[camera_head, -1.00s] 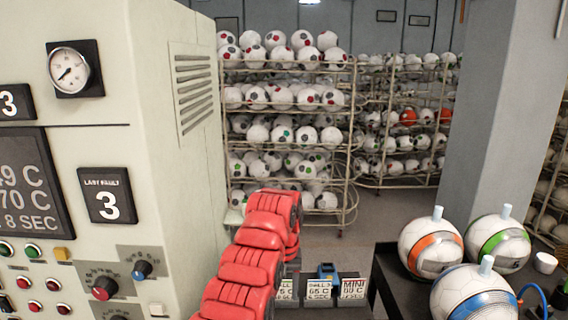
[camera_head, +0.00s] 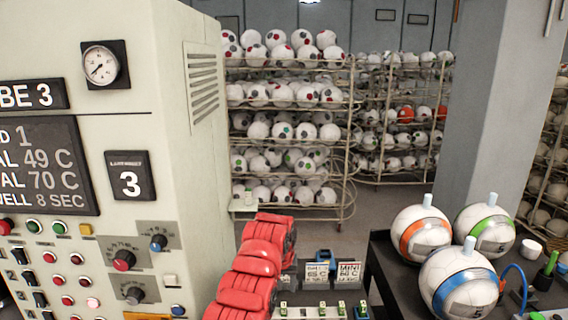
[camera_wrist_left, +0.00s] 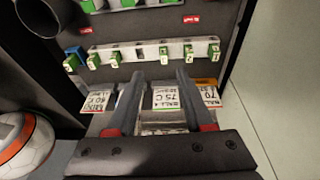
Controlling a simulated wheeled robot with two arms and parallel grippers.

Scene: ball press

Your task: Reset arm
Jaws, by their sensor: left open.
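My left arm, with red covers, reaches up from the bottom middle of the head view, in front of the right side of the machine. Its gripper cannot be made out clearly there. In the left wrist view my left gripper (camera_wrist_left: 155,100) is open, with two dark fingers apart and nothing held between them. White label cards (camera_wrist_left: 170,95) show between and beyond the fingers, below a rail of green-tagged pieces (camera_wrist_left: 150,52). My right gripper is not in view.
A control cabinet (camera_head: 165,60) with gauge, knobs and buttons stands at left. Three balls with colored bands, including an orange one (camera_head: 421,232), sit on a dark table (camera_head: 385,262) at right. Racks of balls (camera_head: 345,180) stand behind, with open floor (camera_head: 385,205) before them.

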